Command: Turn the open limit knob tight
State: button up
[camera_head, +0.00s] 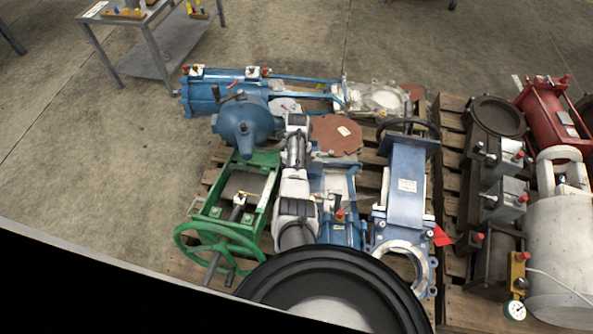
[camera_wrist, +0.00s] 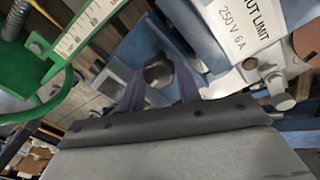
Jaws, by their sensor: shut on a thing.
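No label for this knob is readable. To its right is a white label (camera_wrist: 245,28) ending in "UT LIMIT" and "250 V 6A", on a blue body. Below that label a second, pale metal knob (camera_wrist: 277,84) sticks out, apart from the fingers. In the head view my arm crosses the pallet, and I cannot make out the fingertips.
A green frame with a handwheel (camera_head: 220,245) stands left of my arm; green metal with a scale (camera_wrist: 85,30) is close left in the wrist view. A blue gate valve (camera_head: 405,190) lies to the right. Grey switch boxes (camera_head: 503,200) stand farther right.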

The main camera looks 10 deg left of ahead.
jog(key=shift+m, duration=1.5)
jog(key=o, duration=1)
jog(key=shift+r, duration=0.1)
notch_tip(320, 180, up, 13)
jog(key=w+p, duration=0.1)
jog(key=w, duration=0.1)
jog(key=shift+w+r+p, duration=0.2)
jog(key=shift+w+p, duration=0.1)
jog(key=shift+p, duration=0.05)
